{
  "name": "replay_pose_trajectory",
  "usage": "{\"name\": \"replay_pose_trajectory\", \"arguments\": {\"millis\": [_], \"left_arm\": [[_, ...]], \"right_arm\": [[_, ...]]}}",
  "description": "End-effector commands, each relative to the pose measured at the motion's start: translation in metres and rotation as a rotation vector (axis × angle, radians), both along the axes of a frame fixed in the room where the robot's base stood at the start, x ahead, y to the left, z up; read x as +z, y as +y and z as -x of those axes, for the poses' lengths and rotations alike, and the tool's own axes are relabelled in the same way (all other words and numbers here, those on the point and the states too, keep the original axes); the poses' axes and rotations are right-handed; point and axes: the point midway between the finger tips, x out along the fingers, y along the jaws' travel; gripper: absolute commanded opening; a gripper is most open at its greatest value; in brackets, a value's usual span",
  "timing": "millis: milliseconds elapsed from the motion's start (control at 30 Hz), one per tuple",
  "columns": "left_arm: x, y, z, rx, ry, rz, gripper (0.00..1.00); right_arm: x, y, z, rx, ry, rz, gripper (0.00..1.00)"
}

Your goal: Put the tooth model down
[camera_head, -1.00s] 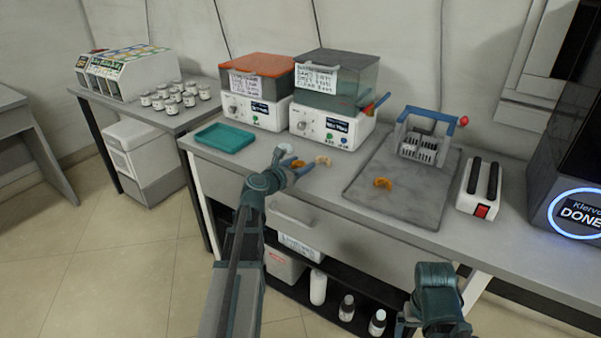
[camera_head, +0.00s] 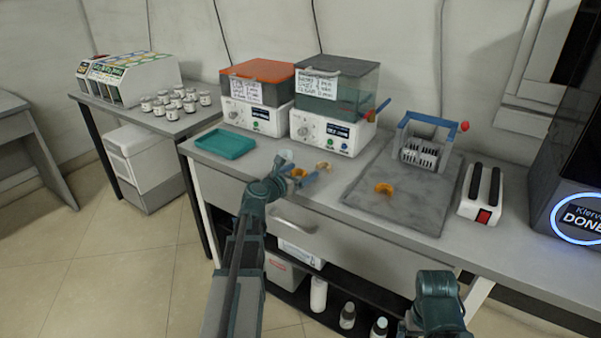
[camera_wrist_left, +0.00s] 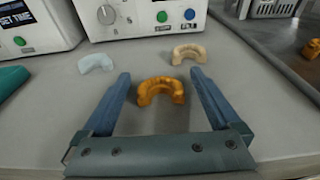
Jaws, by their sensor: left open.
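An orange tooth model (camera_wrist_left: 161,91) lies on the grey table between the open fingers of my left gripper (camera_wrist_left: 160,105), with a gap to each finger in the left wrist view. In the head view the left gripper (camera_head: 301,180) is low at the table's front, with the orange model (camera_head: 298,173) partly hidden by it. A beige tooth model (camera_wrist_left: 189,53) and a pale bluish-white one (camera_wrist_left: 96,63) lie farther back. Another orange model (camera_head: 384,188) lies on the grey slab. My right gripper is not in view; only part of my right arm shows.
Two lidded machines, orange (camera_head: 257,91) and dark green (camera_head: 334,101), stand behind. A teal tray (camera_head: 225,143) is at left. The grey slab (camera_head: 405,205) at right holds a blue-handled rack (camera_head: 424,150). A white device (camera_head: 481,192) stands beside it.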

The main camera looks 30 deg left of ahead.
Motion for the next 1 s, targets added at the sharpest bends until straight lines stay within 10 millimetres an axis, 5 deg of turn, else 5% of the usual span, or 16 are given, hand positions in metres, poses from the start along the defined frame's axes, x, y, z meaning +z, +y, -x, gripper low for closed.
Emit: {"name": "replay_pose_trajectory", "arguments": {"millis": [600,1000], "left_arm": [[0.023,0.008,0.106,0.001,0.0,0.001,0.96],[0.025,0.005,0.116,-0.003,0.0,0.0,1.0]], "right_arm": [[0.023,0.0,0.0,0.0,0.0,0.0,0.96],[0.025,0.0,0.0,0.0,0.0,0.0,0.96]]}}
